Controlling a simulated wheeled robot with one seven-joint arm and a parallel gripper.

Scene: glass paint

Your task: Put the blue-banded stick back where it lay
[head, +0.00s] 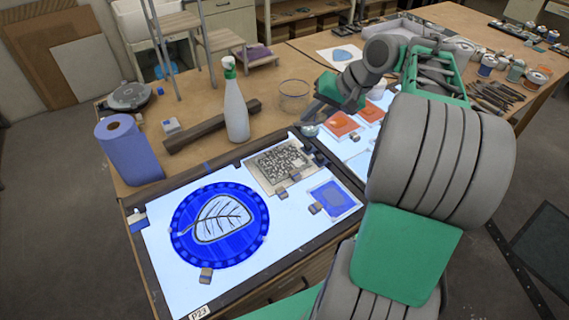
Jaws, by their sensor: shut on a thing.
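My gripper (318,108) hangs over the back edge of the light table, right of the white spray bottle (236,108). Its dark fingers point down to the left, just above a small silvery bowl (310,130). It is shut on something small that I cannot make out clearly. I cannot recognise the blue-banded stick for certain anywhere. A small blue mark (207,166) shows on the dark strip along the light table's back edge; I cannot tell if it belongs to a stick. My arm hides part of the right side.
The light table (165,265) carries a blue leaf disc (220,222), a patterned panel (278,164) and orange tiles (342,123). Behind it are a dark wooden bar (210,128), a blue roll (128,150) and a glass jar (294,96). Tools (495,95) and paint jars (537,77) stand far right.

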